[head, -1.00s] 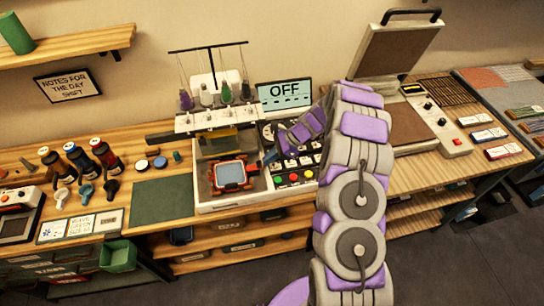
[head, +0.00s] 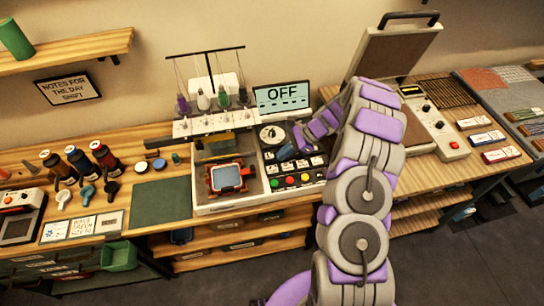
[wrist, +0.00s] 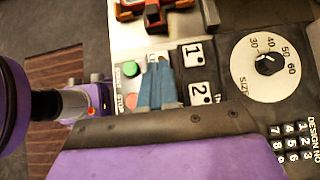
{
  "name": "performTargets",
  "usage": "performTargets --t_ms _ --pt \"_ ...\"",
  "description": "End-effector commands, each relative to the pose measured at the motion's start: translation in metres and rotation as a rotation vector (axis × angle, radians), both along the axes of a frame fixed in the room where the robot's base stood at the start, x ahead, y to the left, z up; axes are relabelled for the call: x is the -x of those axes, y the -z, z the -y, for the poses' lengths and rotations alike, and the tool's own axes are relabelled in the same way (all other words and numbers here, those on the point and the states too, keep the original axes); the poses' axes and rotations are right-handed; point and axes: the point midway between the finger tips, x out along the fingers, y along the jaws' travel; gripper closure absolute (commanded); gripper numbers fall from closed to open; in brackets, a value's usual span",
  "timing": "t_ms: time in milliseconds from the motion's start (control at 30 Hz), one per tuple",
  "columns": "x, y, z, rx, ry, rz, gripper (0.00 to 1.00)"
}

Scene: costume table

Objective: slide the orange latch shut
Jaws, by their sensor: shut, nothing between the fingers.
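An orange-rimmed hoop frame (head: 229,178) with a blue-grey middle lies on the white embroidery machine (head: 236,208), below its needle head. Orange-red parts (wrist: 153,14) on dark pieces are cut by the top edge of the wrist view. I cannot tell surely which of them is the latch, or how far it is slid. My gripper (head: 285,153) is over the button panel, to the right of the hoop frame and apart from it. In the wrist view its blue fingers (wrist: 158,85) are together and empty, above the panel between the green button and the numbered keys.
The panel carries coloured buttons (head: 291,180), a dial (wrist: 265,62) and a keypad (wrist: 290,140). A screen (head: 282,97) reading OFF stands behind. Thread spools stand above the needle head. A green mat (head: 160,200) lies left of the machine; an open press (head: 398,50) stands right.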

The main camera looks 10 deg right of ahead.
Motion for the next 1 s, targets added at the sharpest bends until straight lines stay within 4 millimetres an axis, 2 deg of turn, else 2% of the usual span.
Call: performTargets --t_ms 100,333,633,1000 --pt "-0.001 -0.018 0.015 0.005 0.001 0.003 1.00" --pt "-0.002 -0.038 0.032 0.007 -0.001 0.000 1.00" --pt "-0.001 -0.041 0.043 0.000 0.001 -0.001 1.00" --pt "-0.001 -0.042 0.037 0.005 -0.002 -0.001 1.00"
